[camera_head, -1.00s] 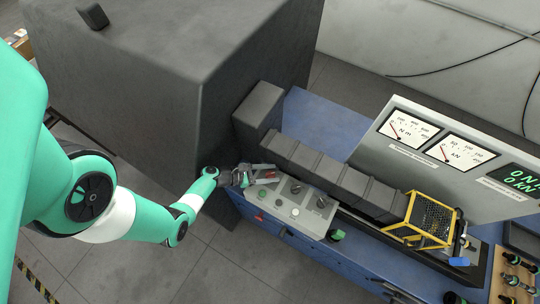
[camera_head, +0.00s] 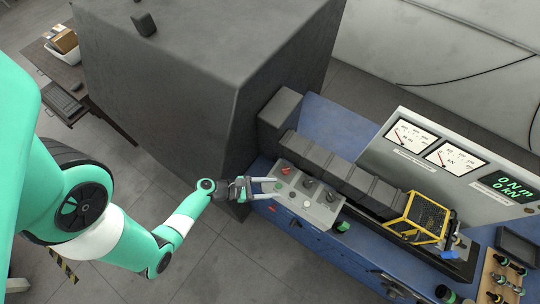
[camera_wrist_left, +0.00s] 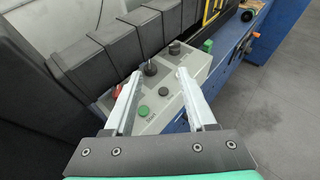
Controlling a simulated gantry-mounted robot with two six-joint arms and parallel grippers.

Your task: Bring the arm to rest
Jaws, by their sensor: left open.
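My left arm, green and white, comes in from the left in the head view. Its left gripper (camera_head: 269,187) is open and empty at the left end of the grey control panel (camera_head: 309,199), which carries several knobs and buttons. In the left wrist view the two pale fingers (camera_wrist_left: 156,98) are spread apart, with the panel (camera_wrist_left: 172,97) beyond and between them. A green button (camera_wrist_left: 144,111) and a dark knob (camera_wrist_left: 150,68) show between the fingers. I cannot tell the exact gap between the fingertips and the panel. My right gripper is not in view.
A large dark grey block (camera_head: 195,70) stands behind the arm. The blue machine bed (camera_head: 325,128) carries dark segmented covers (camera_head: 340,165), a yellow cage (camera_head: 424,219) and a gauge panel. A wooden rack stands at the right. Open floor lies below the arm.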

